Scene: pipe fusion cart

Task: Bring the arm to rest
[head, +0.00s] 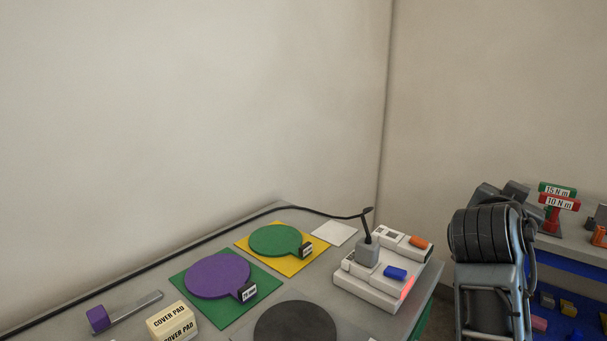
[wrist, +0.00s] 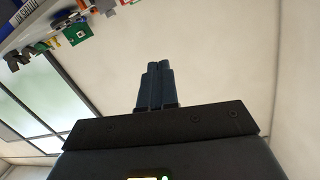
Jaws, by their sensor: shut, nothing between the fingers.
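My gripper (wrist: 157,68) shows in the wrist view with its two dark fingers together and nothing between them. Behind the fingers are pale wall and ceiling, so the gripper is in free air and touches nothing that I can see. In the head view a part of my arm stands at the right, in front of the gap between the two work surfaces. The fingers are not visible in the head view.
A grey cart top (head: 142,320) carries a purple disc (head: 217,275), a green disc (head: 274,240), a dark disc (head: 295,322), a white machine (head: 382,280) and a cover pad box (head: 172,322). A shelf with blue bins (head: 585,265) stands at the right.

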